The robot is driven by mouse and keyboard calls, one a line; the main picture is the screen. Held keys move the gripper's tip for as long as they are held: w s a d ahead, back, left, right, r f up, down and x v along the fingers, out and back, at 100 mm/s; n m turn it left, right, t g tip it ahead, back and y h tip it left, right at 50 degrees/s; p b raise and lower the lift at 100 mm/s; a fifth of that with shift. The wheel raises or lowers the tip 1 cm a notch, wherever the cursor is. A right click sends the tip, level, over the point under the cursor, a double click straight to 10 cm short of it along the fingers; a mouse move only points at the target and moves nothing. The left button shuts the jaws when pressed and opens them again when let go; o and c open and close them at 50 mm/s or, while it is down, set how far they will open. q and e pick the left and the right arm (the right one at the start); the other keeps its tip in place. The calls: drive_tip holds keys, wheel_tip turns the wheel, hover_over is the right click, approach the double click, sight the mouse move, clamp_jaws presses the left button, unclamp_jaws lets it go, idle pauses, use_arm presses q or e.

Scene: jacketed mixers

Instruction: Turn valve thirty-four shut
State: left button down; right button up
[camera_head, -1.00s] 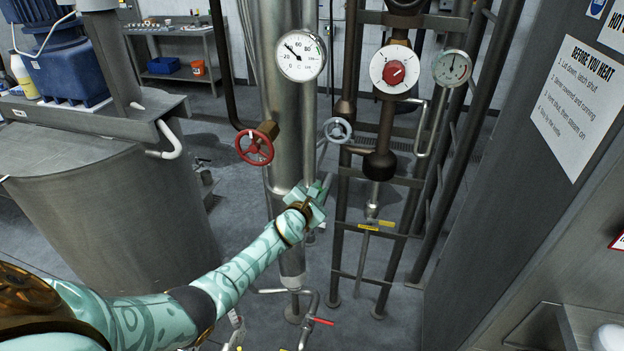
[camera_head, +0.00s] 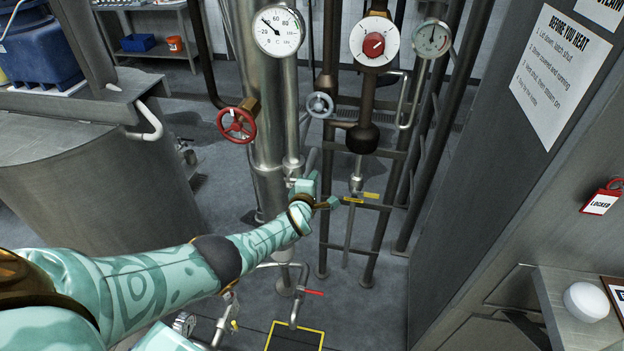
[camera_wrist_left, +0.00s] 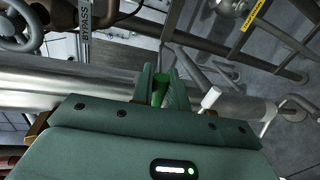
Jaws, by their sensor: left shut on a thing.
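My left gripper (camera_head: 325,200) reaches in from the left, in front of the lower part of the steel column, and hides what lies behind it. In the left wrist view its jaws (camera_wrist_left: 158,90) are shut around a small green piece, apparently a valve handle, mostly hidden by the fingers. A pale round-ended stem (camera_wrist_left: 210,98) stands just right of the jaws. A yellow tag (camera_head: 370,196) hangs on the pipework right of the gripper; its text is too small to read. I cannot make out a number thirty-four. My right gripper is not in view.
A red handwheel (camera_head: 237,124) and a grey handwheel (camera_head: 320,105) are above the gripper. Dark vertical pipes stand close to its right. A red lever (camera_head: 313,292) is below. A steel vessel (camera_head: 100,190) is at left, and a grey panel (camera_head: 500,170) is at right.

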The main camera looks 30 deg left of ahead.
use_arm(q)
drive_tip(key=shift+f+m, duration=0.3)
drive_tip(key=shift+f, duration=0.05)
idle(0.4)
drive_tip(key=c, duration=1.4)
unclamp_jaws()
drive_tip(key=shift+f, duration=0.1)
drive_tip(key=shift+c, duration=0.2)
drive_tip(key=shift+s+d+r+p, duration=0.1)
drive_tip(key=shift+s+r+p, duration=0.15)
drive_tip(key=shift+s+p, duration=0.1)
drive_tip(key=p+v, duration=0.9)
drive_tip(key=v, duration=0.6)
drive_tip(key=shift+s, duration=0.3)
